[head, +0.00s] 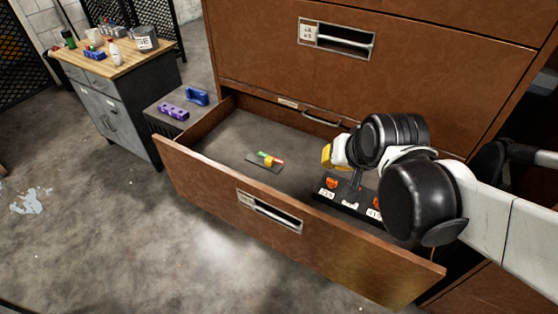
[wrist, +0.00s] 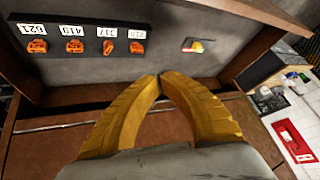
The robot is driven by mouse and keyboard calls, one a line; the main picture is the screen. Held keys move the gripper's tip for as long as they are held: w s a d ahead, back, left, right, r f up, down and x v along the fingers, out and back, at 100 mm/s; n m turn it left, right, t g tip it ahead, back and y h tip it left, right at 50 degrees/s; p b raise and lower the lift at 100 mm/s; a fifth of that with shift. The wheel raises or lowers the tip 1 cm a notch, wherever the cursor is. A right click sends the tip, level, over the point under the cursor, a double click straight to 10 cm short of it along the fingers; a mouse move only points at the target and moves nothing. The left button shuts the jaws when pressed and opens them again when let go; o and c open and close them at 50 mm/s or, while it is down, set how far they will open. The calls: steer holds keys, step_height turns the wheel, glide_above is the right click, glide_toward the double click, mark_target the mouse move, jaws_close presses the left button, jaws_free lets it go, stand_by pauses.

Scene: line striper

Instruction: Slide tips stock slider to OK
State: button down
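A small stock slider (head: 265,161) with green, yellow and red parts on a dark plate lies on the floor of the open drawer (head: 215,143). Green is at its left, red at its right, and a yellow piece sits between them. Its lettering is too small to read. It also shows, small, in the wrist view (wrist: 194,46). My gripper (head: 326,155) is over the drawer, to the right of the slider and apart from it. In the wrist view its yellow fingers (wrist: 160,76) meet at the tips with nothing between them.
A black board (head: 345,197) with several orange pieces and number labels is in the drawer's right part, below my gripper. The drawer's front panel (head: 215,195) stands up as an edge. A workbench (head: 115,50) with bottles stands at left. The drawer floor around the slider is clear.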

steer(key=w+a+f+m+y, duration=0.1)
steer(key=w+a+f+m, duration=0.2)
steer(key=w+f, duration=0.9)
steer(key=a, duration=0.3)
steer(key=shift+f, duration=0.35)
steer(key=b, duration=0.3)
glide_toward(276, 164)
steer(key=d+f, duration=0.2)
steer(key=f, duration=0.1)
steer(key=w+d+f, duration=0.1)
steer(key=shift+w+f, duration=0.1)
steer(key=shift+f, duration=0.25)
steer(key=a, duration=0.1)
steer(key=w+a+b, duration=0.1)
steer(key=a, duration=0.1)
steer(key=shift+w+r, duration=0.15)
steer(key=shift+w, duration=0.2)
steer(key=shift+w+a, duration=0.2)
steer(key=shift+w, duration=0.05)
